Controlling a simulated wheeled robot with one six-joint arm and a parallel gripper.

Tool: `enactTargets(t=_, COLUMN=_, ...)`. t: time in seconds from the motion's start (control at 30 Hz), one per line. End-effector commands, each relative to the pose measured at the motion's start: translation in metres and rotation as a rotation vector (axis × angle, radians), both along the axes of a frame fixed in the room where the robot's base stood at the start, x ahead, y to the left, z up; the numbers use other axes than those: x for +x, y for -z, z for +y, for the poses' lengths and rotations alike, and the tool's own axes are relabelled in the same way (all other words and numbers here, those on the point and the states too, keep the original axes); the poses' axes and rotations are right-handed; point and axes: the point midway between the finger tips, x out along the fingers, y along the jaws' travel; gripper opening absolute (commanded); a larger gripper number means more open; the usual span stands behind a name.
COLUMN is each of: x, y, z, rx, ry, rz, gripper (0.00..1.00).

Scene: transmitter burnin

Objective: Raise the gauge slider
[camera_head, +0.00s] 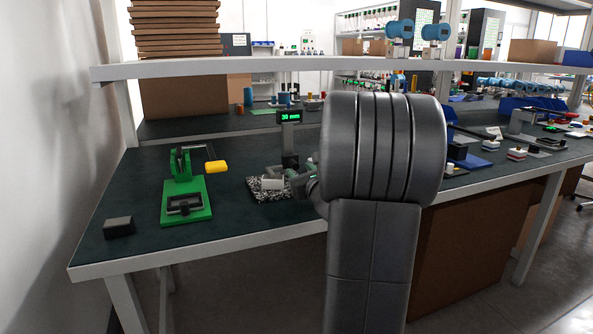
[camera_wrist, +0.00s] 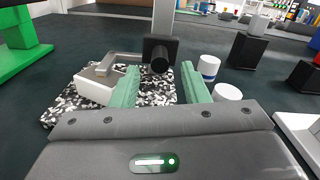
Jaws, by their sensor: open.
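The gauge stands on a speckled granite plate (camera_head: 262,195) on the bench, with a display (camera_head: 289,117) reading 30 mm on top. Its dark slider (camera_head: 290,161) sits low on the pale column. In the wrist view the slider (camera_wrist: 172,46) has a round black knob facing me. A thin measuring arm (camera_wrist: 118,57) reaches left, over or beside a white block (camera_wrist: 92,88); contact is unclear. My gripper (camera_head: 303,180) is just in front of the gauge. In the wrist view its green fingers (camera_wrist: 160,67) are open, one on each side of the knob, with gaps.
Two white round pieces, one with a blue band (camera_wrist: 209,66), stand right of my fingers. A green press (camera_head: 184,199) with a yellow handle and a small black box (camera_head: 118,227) are on the left. A shelf (camera_head: 270,64) runs above the bench.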

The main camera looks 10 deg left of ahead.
Motion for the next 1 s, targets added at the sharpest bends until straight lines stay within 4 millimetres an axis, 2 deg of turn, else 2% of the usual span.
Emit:
enactTargets(t=0.1, x=0.017, y=0.001, z=0.012, rx=0.0, ry=-0.002, rz=0.0, gripper=0.41)
enactTargets(t=0.23, x=0.028, y=0.001, z=0.02, rx=-0.001, ry=-0.001, rz=0.001, gripper=0.41)
enactTargets(t=0.63, x=0.034, y=0.0, z=0.023, rx=0.0, ry=0.0, rz=0.0, gripper=0.41)
enactTargets(t=0.83, x=0.034, y=0.0, z=0.023, rx=0.0, ry=0.0, rz=0.0, gripper=0.02)
enactTargets(t=1.0, x=0.034, y=0.0, z=0.023, rx=0.0, ry=0.0, rz=0.0, gripper=0.0)
